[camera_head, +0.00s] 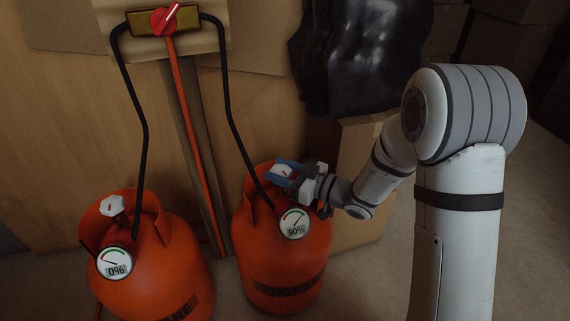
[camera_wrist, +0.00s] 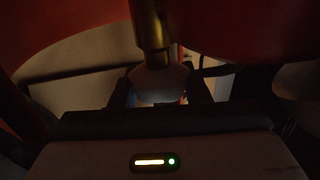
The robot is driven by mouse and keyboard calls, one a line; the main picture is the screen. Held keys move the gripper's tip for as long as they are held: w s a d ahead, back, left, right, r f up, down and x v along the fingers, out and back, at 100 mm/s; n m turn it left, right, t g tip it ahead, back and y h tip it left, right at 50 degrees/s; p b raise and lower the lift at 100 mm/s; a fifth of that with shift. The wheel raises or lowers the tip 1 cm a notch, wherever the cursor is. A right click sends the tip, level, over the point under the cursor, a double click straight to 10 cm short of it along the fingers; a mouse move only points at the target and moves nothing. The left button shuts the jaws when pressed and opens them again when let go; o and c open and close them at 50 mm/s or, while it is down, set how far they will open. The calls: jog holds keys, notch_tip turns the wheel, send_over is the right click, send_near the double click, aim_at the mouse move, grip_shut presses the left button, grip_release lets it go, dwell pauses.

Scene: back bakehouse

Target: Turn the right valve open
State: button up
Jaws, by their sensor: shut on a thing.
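Two orange gas cylinders stand on the floor, the left cylinder (camera_head: 155,265) and the right cylinder (camera_head: 285,262). The right cylinder's gauge (camera_head: 295,223) reads 90%. My gripper (camera_head: 284,172) reaches in from the right at the top of the right cylinder, inside its collar, and is shut on the white right valve knob. In the wrist view the pale knob (camera_wrist: 160,82) sits between the dark fingers, against a brass stem (camera_wrist: 148,25). The fingers hide part of the knob. The left cylinder's white valve knob (camera_head: 113,205) stands free above its gauge (camera_head: 114,263).
Black hoses (camera_head: 226,90) run from both cylinders to a changeover block with a red knob (camera_head: 165,20) on the wall. A cardboard box (camera_head: 358,150) with a black bag (camera_head: 350,55) on it stands behind my arm. Orange collar walls surround my gripper closely.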

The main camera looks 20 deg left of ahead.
aim_at(281, 168)
jog(key=n+g+p, duration=0.1)
jog(key=g, duration=0.1)
jog(key=n+g+p, duration=0.2)
jog(key=g, duration=0.1)
jog(key=n+g+p, duration=0.2)
jog(key=g, duration=0.1)
jog(key=shift+w+r, duration=0.2)
jog(key=shift+r, duration=0.1)
jog(key=shift+f+n+g+h+p, duration=0.1)
jog(key=shift+n+g+h+p, duration=0.8)
jog(key=shift+n+g, duration=0.6)
jog(key=shift+f+n+g+h+p, duration=0.1)
jog(key=shift+n+g+h+p, duration=0.8)
jog(key=shift+g, duration=1)
jog(key=shift+n+g, duration=0.3)
jog(key=o, duration=1)
jog(key=shift+s+f, duration=0.1)
jog(key=shift+c, duration=0.2)
notch_tip(281, 168, up, 10)
jog(key=p, duration=0.4)
